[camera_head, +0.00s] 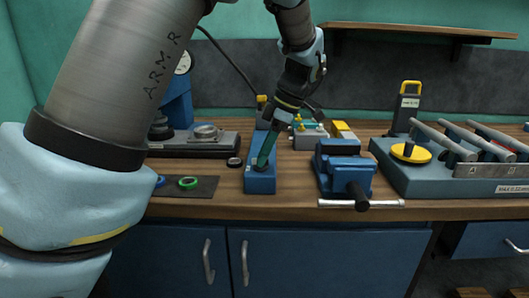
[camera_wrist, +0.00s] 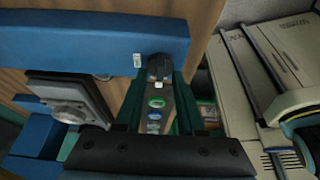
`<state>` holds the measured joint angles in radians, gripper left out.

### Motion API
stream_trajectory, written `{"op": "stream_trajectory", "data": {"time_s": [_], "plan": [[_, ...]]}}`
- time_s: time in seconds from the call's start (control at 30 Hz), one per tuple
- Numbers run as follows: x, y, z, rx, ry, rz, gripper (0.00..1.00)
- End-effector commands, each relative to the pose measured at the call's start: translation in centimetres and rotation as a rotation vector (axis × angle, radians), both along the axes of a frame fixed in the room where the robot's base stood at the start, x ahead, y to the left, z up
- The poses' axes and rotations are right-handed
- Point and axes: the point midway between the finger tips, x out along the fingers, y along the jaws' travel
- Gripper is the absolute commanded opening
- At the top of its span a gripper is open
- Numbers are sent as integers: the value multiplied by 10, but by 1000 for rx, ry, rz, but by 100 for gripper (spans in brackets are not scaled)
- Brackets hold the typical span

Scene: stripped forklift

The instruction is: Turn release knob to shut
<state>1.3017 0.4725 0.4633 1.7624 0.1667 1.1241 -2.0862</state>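A blue rectangular block (camera_head: 260,182) lies on the wooden bench with its long side running away from me. A small dark release knob (camera_head: 261,168) stands on its top near the front end. My gripper (camera_head: 265,158) reaches down from above with its teal fingers at the knob. In the wrist view the dark knob (camera_wrist: 159,67) sits between the two fingertips (camera_wrist: 160,80), with no clear gap on either side. The blue block (camera_wrist: 85,38) crosses the top of that view. The knob's lower part and its turn angle are hidden.
A blue vise (camera_head: 343,170) stands close to the right of the block. A dark mat with a green ring (camera_head: 188,183) and a small black disc (camera_head: 234,162) lie to the left. The bench's front edge is near the block.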

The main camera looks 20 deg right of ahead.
Motion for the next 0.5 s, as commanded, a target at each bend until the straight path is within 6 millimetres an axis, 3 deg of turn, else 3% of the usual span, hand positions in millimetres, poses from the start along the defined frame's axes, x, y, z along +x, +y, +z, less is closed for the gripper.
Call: {"op": "stream_trajectory", "data": {"time_s": [0.03,0.3,0.5], "plan": [[0,0,0,0,0,0,31],[0,0,0,0,0,0,1],[0,0,0,0,0,0,0]]}}
